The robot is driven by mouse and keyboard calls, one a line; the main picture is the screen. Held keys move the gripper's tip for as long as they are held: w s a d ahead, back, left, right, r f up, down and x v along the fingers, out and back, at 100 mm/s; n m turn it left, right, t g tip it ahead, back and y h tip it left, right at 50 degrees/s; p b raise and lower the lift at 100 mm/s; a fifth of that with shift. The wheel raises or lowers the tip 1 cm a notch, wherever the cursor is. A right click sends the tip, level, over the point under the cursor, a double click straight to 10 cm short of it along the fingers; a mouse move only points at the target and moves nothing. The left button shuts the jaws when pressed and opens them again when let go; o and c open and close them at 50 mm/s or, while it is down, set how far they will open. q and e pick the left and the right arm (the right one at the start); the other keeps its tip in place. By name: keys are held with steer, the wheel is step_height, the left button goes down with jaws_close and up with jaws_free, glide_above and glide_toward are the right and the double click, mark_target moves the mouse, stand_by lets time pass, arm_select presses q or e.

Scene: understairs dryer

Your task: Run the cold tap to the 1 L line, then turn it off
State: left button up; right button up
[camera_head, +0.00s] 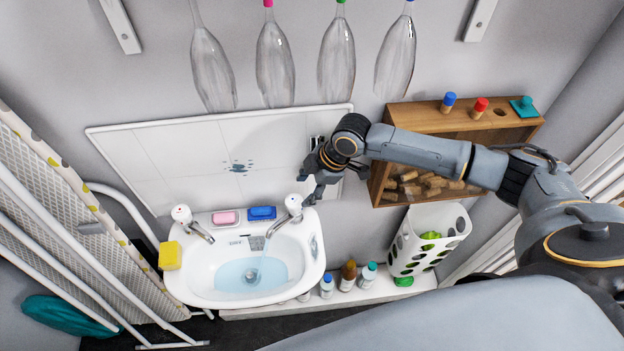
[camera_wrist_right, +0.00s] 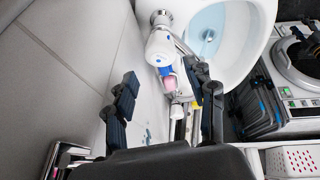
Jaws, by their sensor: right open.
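The white basin (camera_head: 310,275) is fixed to the wall, with pale blue water (camera_head: 240,274) in its bottom. The right-hand tap (camera_head: 294,204) has a white handle with a blue mark, and a thin stream (camera_head: 262,264) seems to fall from its spout. The left-hand tap (camera_head: 182,214) has a reddish mark. My right gripper (camera_head: 318,186) is open beside the right-hand tap. In the right wrist view its fingers (camera_wrist_right: 166,98) stand apart, with the blue-marked tap handle (camera_wrist_right: 159,46) just beyond them. I cannot make out a 1 L line. My left gripper is not in view.
A pink soap (camera_head: 226,217) and a blue block (camera_head: 262,213) lie between the taps. A yellow sponge (camera_head: 170,256) sits at the left rim. Several bottles (camera_head: 348,274) stand on the ledge at right. A wooden box (camera_head: 425,118) hangs close to my right arm.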

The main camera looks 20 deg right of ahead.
steer(key=v, duration=0.3)
steer(key=shift+d+r, duration=0.15)
steer(key=shift+r, duration=0.25)
